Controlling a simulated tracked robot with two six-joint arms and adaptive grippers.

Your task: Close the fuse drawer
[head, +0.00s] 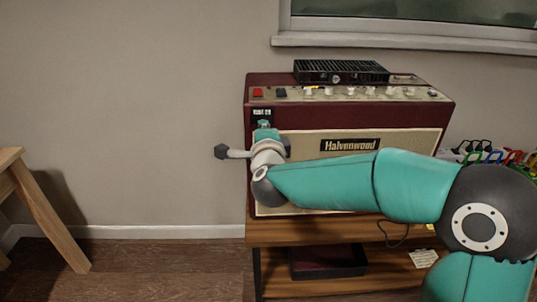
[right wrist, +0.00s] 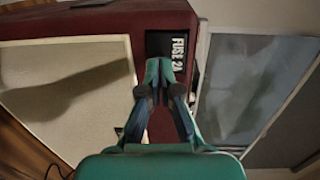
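The fuse drawer's black panel (head: 262,113), labelled with white "FUSE" lettering, is on the left of the dark red amplifier's front (head: 350,117). In the right wrist view the black panel (right wrist: 178,46) lies just beyond my fingertips. My right gripper (head: 264,128) is at the panel's lower part and covers it. In the right wrist view its fingers (right wrist: 159,66) come together at the tips, with nothing visible held between them. How far the drawer sticks out, and whether the tips touch it, I cannot tell. My left gripper is not in view.
The amplifier stands on a wooden shelf unit (head: 290,236) with a dark tray (head: 328,262) on its lower board. A black slatted unit (head: 340,71) sits on top of the amplifier. Coloured cables are at the right. A wooden stool (head: 45,215) stands at left; the floor between is clear.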

